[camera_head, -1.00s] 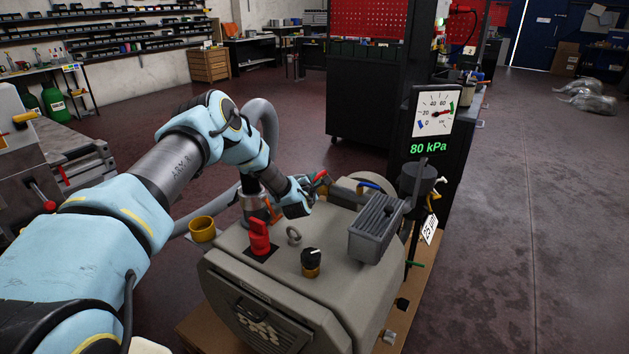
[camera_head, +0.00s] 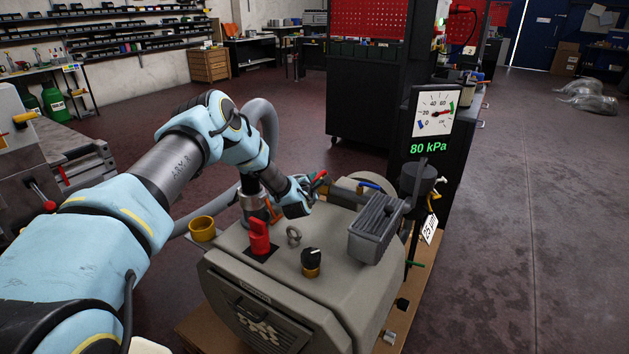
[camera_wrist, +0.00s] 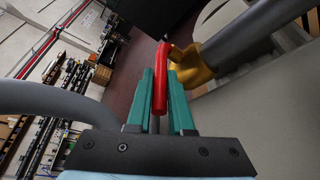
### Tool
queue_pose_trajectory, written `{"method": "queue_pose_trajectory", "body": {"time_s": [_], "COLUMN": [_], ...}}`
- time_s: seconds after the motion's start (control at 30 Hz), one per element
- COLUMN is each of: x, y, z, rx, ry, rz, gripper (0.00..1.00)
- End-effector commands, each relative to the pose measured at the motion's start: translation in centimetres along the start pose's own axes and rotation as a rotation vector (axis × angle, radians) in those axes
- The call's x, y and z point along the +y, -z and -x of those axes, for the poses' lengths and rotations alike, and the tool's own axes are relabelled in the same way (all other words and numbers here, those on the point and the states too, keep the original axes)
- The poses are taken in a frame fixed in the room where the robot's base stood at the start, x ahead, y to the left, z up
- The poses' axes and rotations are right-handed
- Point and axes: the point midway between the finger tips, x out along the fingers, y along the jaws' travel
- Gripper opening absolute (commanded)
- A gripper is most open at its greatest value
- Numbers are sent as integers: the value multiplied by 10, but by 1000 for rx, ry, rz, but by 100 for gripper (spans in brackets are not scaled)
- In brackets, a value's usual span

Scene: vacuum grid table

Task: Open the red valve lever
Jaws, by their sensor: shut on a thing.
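The red valve lever (camera_wrist: 162,72) is a bent red bar in the wrist view. It stands between the two green fingers of my gripper (camera_wrist: 163,95), which are shut on it. Its upper end bends toward a brass valve body (camera_wrist: 190,68) on a grey pipe (camera_wrist: 245,35). In the head view the red lever (camera_head: 319,178) shows as a small red bar at my gripper (camera_head: 314,188), behind the grey pump housing. The fingers are small there, and the valve body is hard to make out.
The grey machine (camera_head: 285,275) carries a red switch (camera_head: 259,237), a black knob (camera_head: 311,262), a lifting ring (camera_head: 293,235) and a finned box (camera_head: 376,228). A blue lever (camera_head: 370,185) lies close to the right. The gauge (camera_head: 434,112) reads 80 kPa. A grey hose (camera_wrist: 45,98) runs left of my gripper.

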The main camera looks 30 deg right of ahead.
Motion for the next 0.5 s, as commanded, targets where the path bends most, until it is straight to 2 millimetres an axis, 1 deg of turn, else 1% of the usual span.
{"method": "queue_pose_trajectory", "body": {"time_s": [0.23, 0.5], "x": [0, 5], "y": [10, 14], "z": [-6, -9], "rx": [-79, -192], "ry": [45, 114], "rz": [-16, -44], "gripper": [0, 0]}}
